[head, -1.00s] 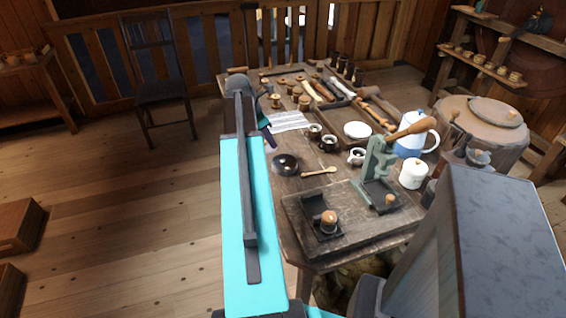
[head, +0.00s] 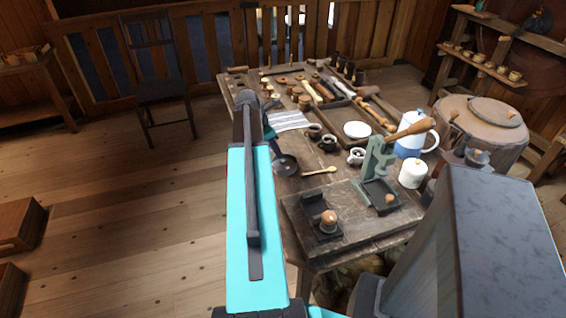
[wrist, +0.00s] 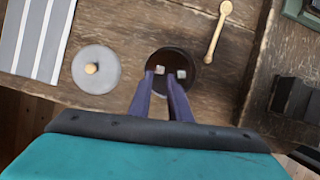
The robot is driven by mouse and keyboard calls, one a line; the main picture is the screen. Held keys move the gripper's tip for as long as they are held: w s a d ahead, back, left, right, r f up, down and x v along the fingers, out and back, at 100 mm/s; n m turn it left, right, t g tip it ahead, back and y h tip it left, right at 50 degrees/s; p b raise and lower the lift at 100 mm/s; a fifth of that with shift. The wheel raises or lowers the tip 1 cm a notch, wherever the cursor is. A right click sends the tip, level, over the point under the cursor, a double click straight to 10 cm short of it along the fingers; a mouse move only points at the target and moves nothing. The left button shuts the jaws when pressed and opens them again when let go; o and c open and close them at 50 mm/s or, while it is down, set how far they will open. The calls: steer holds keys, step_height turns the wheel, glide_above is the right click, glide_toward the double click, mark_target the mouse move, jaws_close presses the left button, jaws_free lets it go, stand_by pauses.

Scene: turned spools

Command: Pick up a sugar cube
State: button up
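A dark round bowl (wrist: 184,56) with two small pale sugar cubes inside lies below my gripper in the wrist view. The left cube (wrist: 160,69) shows between my two fingertips, and the other cube (wrist: 181,73) lies just outside the right fingertip. My gripper (wrist: 161,76) is open over the bowl; whether its tips are down at the cube's height I cannot tell. In the head view the bowl (head: 287,168) sits near the table's left edge, partly covered by my gripper (head: 279,155).
A wooden spoon (wrist: 216,32) lies right of the bowl. A grey lid with a round knob (wrist: 92,70) and a striped cloth (wrist: 36,40) lie to the left. A green lever press (head: 373,165) and a white lidded pot (head: 413,174) stand farther right on the table.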

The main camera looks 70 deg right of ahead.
mark_target(282, 161)
steer(key=shift+f, duration=0.15)
steer(key=shift+p+x, duration=0.6)
steer(key=shift+x, duration=1.85)
jaws_close()
